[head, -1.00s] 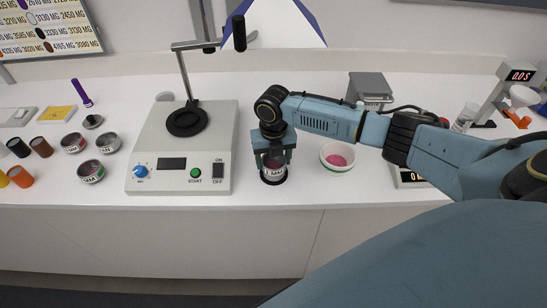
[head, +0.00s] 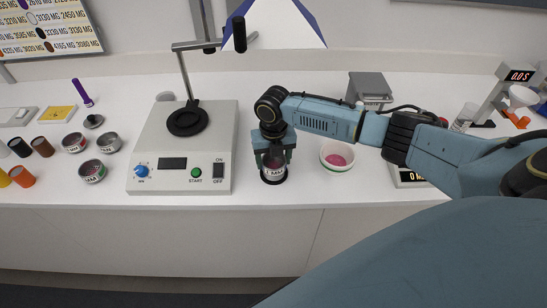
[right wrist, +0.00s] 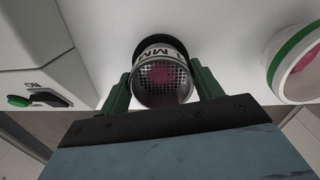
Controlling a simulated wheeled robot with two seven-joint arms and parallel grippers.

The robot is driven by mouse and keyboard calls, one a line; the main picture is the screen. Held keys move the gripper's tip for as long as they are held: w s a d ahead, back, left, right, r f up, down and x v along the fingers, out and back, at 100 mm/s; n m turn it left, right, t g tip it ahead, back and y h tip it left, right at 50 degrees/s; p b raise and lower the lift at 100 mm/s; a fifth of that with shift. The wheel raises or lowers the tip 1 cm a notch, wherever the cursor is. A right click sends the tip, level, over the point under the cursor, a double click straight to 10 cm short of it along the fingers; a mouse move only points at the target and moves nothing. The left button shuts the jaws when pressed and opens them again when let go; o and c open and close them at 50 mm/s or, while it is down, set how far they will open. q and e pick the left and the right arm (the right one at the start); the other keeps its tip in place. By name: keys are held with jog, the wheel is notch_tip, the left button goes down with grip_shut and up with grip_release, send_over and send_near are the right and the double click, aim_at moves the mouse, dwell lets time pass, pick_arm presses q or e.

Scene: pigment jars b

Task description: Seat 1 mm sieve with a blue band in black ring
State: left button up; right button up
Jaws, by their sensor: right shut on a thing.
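My right gripper (head: 273,157) points down at the bench front and is shut on a small metal sieve (head: 273,173) with a white label reading "MM". In the right wrist view the sieve (right wrist: 160,88) sits between the two green fingers, its mesh facing the camera, with something pink showing through. No blue band can be made out on it. The black ring (head: 274,183) shows around the sieve's lower end in the head view; whether the sieve rests fully in it cannot be told. My left gripper is not in view.
Several similar sieves or tins (head: 92,171) stand at the left, near coloured jars (head: 22,176). A white shaker device (head: 150,150) is left of my gripper. A scale (head: 410,177) stands further right.

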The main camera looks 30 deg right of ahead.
aim_at(274, 165)
jog(key=shift+f+b, duration=0.7)
jog(key=shift+f, duration=0.35)
jog(key=o, duration=1.1)
notch_tip(274, 165, up, 13)
jog(key=shift+r, duration=0.2)
